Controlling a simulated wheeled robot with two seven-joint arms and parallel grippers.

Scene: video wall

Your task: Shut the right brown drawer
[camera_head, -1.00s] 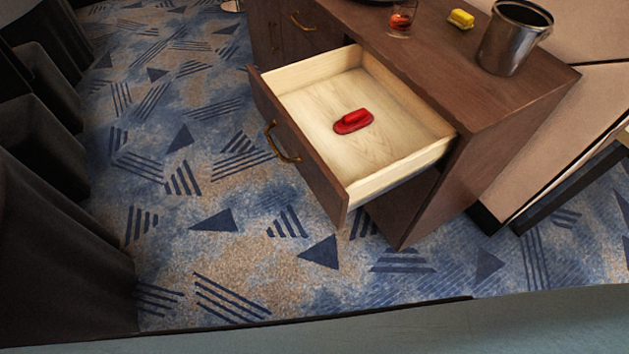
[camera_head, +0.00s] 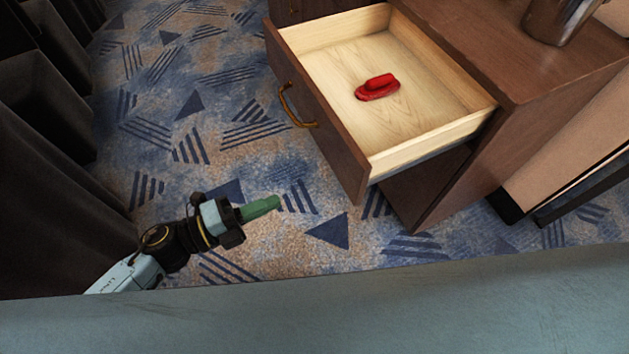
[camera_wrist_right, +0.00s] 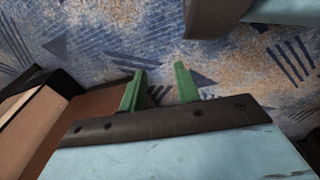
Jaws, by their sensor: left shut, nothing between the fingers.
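The right brown drawer (camera_head: 318,118) is pulled well out of the brown cabinet (camera_head: 545,95). Its front has a curved brass handle (camera_head: 293,108). A red object (camera_head: 378,88) lies on the pale drawer bottom. My left gripper (camera_head: 276,202) is shut and empty. It is over the carpet, in front of the drawer and apart from it, pointing right in the head view. My right gripper (camera_wrist_right: 160,82) shows only in the right wrist view. Its two green fingers are apart with nothing between them, and carpet lies beyond.
Dark draped shapes (camera_head: 45,180) stand along the left edge. A metal bin (camera_head: 558,18) stands on the cabinet top. Patterned carpet (camera_head: 225,130) is clear in front of the drawer. A beige panel (camera_head: 575,150) stands right of the cabinet.

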